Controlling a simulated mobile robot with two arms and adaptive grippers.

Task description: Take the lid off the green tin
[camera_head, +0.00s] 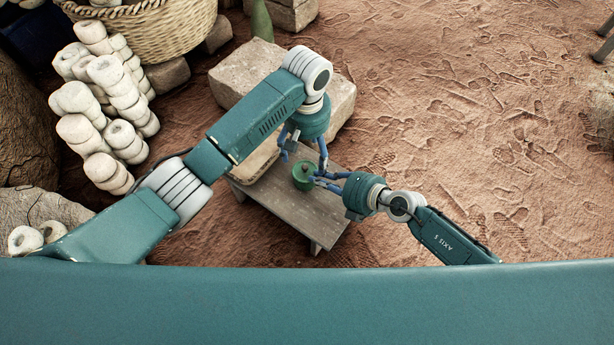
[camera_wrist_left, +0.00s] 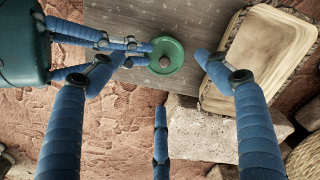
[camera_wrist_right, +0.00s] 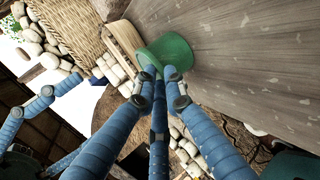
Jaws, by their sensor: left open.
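The green tin (camera_head: 303,177) stands upright on a low grey wooden table, a small brown knob on its lid. My left gripper (camera_head: 305,161) is open above it; in the left wrist view the tin (camera_wrist_left: 166,57) lies between its spread fingers. My right gripper (camera_head: 318,181) reaches in from the right. In the right wrist view its fingertips (camera_wrist_right: 161,76) overlap the near side of the tin (camera_wrist_right: 170,52). They appear at or touching its side, but I cannot tell whether they grip it. The left wrist view also shows them at the tin's edge.
The table (camera_head: 318,215) has bare wood in front of the tin. A shallow tan tray (camera_wrist_left: 258,60) lies beside the tin. A large stone block (camera_head: 240,75) stands behind the table. Stacked pale clay rings (camera_head: 105,95) and a wicker basket (camera_head: 150,30) are at the left. Sandy ground is open at the right.

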